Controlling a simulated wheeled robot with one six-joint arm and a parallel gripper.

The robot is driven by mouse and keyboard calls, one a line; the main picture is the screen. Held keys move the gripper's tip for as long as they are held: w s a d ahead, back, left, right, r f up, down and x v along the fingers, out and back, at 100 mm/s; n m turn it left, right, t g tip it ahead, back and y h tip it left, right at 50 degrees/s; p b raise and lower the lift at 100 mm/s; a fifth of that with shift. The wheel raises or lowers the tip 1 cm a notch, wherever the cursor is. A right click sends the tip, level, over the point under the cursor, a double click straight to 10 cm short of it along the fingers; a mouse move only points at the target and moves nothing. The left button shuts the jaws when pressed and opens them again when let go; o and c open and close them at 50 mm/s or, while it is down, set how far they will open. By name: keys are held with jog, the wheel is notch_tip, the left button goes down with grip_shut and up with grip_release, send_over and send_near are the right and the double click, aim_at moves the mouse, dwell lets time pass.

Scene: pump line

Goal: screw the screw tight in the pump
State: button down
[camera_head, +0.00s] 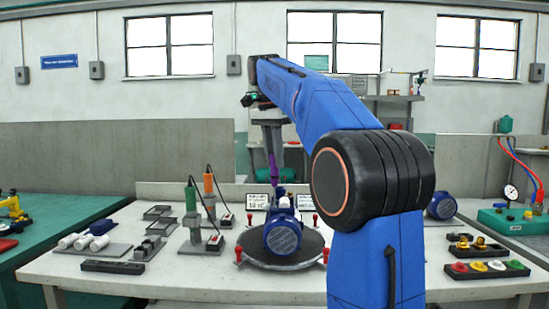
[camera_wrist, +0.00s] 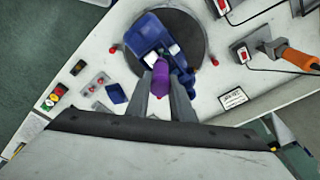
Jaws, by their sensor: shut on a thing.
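The blue pump (camera_head: 283,232) stands on a dark round plate (camera_head: 250,250) in the middle of the white bench. The wrist view shows the pump (camera_wrist: 143,38) from above. My gripper (camera_head: 272,150) points down over the pump's rear part, shut on a purple tool (camera_head: 273,168), which looks like a powered screwdriver's handle. In the wrist view the purple tool (camera_wrist: 160,80) sits between the two grey fingers, over the pump. The tool's tip is too small or hidden, so I cannot tell whether it touches. I cannot make out the screw.
Green (camera_head: 190,198) and orange (camera_head: 208,182) corded tools stand in holders left of the pump. Red pegs (camera_head: 238,253) ring the plate. Another blue motor (camera_head: 441,206) stands at right. A tray of coloured caps (camera_head: 487,267) lies front right.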

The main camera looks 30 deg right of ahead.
jog(key=shift+r, duration=0.45)
dwell(0.3)
jog(key=n, duration=0.4)
jog(key=shift+n+t, duration=0.3)
jog(key=shift+t, duration=0.1)
jog(key=n, duration=0.4)
jog(key=shift+y, duration=0.3)
jog(key=n, duration=0.4)
jog(key=shift+n+t+y, duration=0.3)
jog(key=shift+t+y, duration=0.1)
jog(key=shift+n+y, duration=0.4)
jog(key=shift+n, duration=2.2)
jog(key=shift+f, duration=0.4)
jog(key=m, duration=0.4)
jog(key=shift+h, duration=0.4)
jog(key=shift+m, duration=0.3)
